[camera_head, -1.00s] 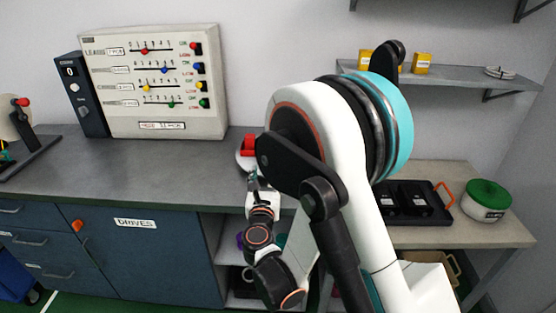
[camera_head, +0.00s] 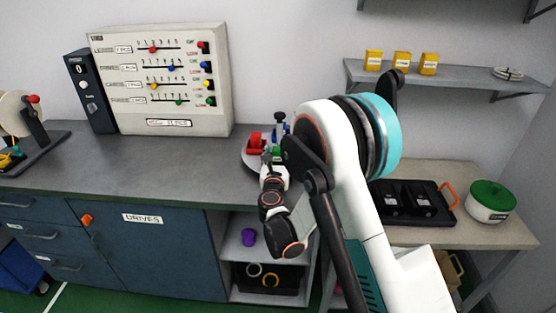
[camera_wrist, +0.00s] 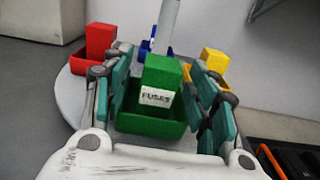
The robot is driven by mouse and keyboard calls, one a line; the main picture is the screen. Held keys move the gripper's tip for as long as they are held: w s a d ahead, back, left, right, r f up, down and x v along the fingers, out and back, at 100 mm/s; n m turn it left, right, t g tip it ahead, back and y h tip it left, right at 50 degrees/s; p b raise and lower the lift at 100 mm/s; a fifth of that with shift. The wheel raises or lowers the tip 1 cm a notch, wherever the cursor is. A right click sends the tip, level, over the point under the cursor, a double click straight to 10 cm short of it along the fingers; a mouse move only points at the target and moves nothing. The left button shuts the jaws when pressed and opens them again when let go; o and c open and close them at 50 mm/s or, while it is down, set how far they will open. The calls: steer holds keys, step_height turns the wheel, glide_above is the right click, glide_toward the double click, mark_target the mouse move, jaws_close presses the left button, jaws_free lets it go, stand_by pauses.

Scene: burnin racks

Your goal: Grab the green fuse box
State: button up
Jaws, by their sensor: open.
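The green fuse box (camera_wrist: 160,108) is in the middle of the wrist view, an open green bin with a taller back and a white "FUSES" label facing me. It stands on a round grey turntable (camera_wrist: 75,92). My gripper (camera_wrist: 160,92) is open, with one teal-padded finger on each side of the green box; I cannot tell whether the pads touch it. In the head view, only a bit of green (camera_head: 277,151) shows beside my arm.
A red bin (camera_wrist: 100,42), a blue bin (camera_wrist: 146,50) and a yellow bin (camera_wrist: 214,62) share the turntable around a central post (camera_wrist: 166,25). A slider panel (camera_head: 160,80) stands left on the counter. A black tray (camera_head: 440,222) and a green-lidded pot (camera_head: 490,201) are at right.

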steer(key=shift+w, duration=0.6)
steer(key=c, duration=1.2)
steer(key=shift+o, duration=0.2)
steer(key=shift+r, duration=0.1)
